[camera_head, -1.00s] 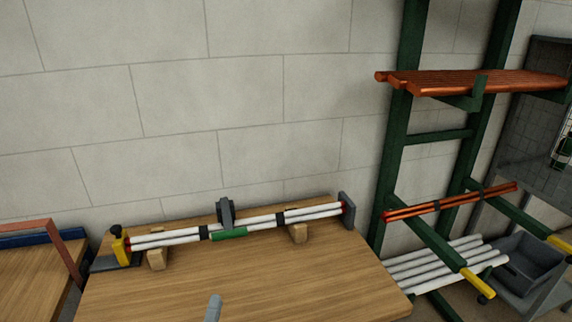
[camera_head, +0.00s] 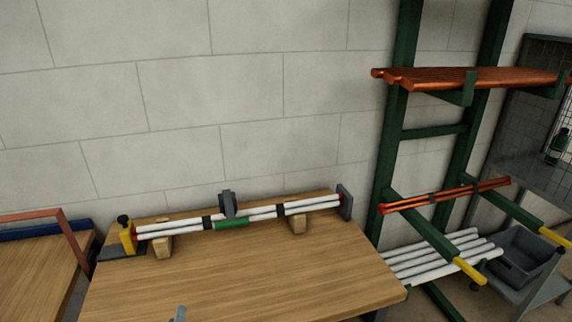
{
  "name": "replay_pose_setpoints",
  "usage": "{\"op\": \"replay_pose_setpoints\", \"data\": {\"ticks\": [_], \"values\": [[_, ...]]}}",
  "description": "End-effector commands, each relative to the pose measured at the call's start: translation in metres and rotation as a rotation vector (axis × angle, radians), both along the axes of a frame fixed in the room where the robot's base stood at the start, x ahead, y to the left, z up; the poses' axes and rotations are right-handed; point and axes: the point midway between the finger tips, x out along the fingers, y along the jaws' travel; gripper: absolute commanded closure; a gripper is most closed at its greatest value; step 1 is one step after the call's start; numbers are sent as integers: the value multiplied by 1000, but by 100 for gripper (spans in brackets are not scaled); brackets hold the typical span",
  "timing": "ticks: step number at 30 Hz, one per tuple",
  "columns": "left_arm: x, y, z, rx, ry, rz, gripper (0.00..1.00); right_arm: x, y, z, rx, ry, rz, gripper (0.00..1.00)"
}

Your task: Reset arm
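Neither of my grippers shows clearly in the head view. A small grey rounded piece (camera_head: 180,314) pokes up at the bottom edge, over the front of the wooden table (camera_head: 250,275); it may be part of my arm, and the rest is cut off. White tubes (camera_head: 265,213) with dark bands and a green sleeve (camera_head: 232,223) lie across wooden blocks on the table, between a yellow clamp (camera_head: 127,238) and a grey end plate (camera_head: 345,201).
A green rack (camera_head: 390,150) stands at right with orange tubes (camera_head: 480,78) above, banded orange tubes (camera_head: 445,195) on yellow-tipped arms, and white tubes (camera_head: 445,258) below. A grey bin (camera_head: 525,256) and green bottle (camera_head: 557,148) are far right. The table's front half is mostly clear.

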Motion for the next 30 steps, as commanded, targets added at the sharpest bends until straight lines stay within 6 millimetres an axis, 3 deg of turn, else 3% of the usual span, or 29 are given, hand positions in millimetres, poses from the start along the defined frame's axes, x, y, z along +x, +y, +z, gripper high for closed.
{"op": "replay_pose_setpoints", "data": {"ticks": [6, 12, 21, 30], "values": [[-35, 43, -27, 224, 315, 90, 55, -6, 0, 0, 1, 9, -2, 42], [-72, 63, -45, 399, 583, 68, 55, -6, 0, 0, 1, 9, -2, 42], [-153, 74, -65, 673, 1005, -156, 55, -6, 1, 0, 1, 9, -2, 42], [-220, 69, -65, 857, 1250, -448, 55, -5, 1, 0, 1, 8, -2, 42]]}}
